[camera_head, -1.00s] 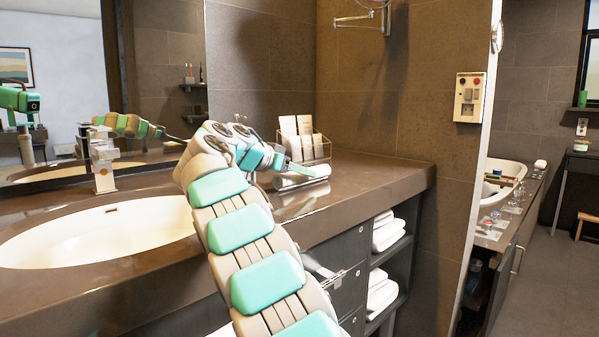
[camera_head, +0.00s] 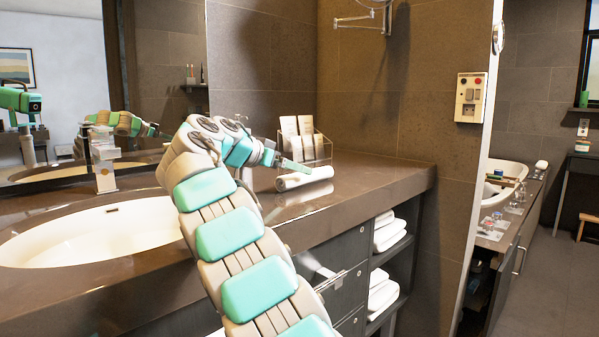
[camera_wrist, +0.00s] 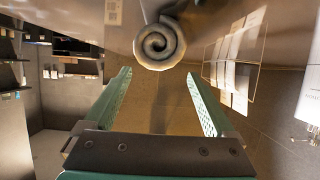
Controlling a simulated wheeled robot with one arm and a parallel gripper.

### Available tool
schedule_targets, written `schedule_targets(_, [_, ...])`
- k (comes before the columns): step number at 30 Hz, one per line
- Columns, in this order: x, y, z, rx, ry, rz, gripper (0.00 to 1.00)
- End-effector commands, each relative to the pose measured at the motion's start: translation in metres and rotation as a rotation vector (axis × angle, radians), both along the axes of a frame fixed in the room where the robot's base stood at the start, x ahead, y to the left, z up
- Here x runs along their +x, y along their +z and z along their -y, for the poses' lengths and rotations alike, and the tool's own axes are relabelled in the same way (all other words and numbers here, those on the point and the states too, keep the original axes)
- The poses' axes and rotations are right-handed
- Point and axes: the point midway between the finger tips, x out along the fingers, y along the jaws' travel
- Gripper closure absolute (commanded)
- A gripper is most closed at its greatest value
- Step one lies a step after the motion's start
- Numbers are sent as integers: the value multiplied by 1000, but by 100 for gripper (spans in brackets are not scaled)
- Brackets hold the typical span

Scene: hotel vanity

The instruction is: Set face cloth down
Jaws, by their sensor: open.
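The face cloth (camera_head: 304,178) is a white roll lying on the brown vanity counter (camera_head: 375,176), in front of the clear card holder. In the wrist view the rolled cloth (camera_wrist: 159,45) shows its spiral end, beyond and above the two fingertips. My gripper (camera_wrist: 160,85) is open, with its green fingers wide apart and nothing between them. In the head view my gripper (camera_head: 292,164) is beside the left part of the roll, close above it. Whether a finger touches the cloth cannot be told.
A clear holder with several cards (camera_head: 303,140) stands just behind the cloth. The sink basin (camera_head: 95,235) is at the left, with a faucet (camera_head: 103,160) behind it. Counter to the right of the cloth is clear, up to the wall.

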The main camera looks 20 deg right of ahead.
Motion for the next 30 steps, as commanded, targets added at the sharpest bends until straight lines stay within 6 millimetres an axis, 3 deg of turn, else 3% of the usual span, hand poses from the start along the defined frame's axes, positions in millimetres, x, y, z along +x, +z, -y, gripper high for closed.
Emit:
schedule_targets(6, [-14, 18, -41, 1, 2, 0, 10])
schedule_targets(12, [-23, 29, -66, 0, 1, 0, 10])
schedule_targets(30, [-27, 32, -74, -1, 0, -5, 10])
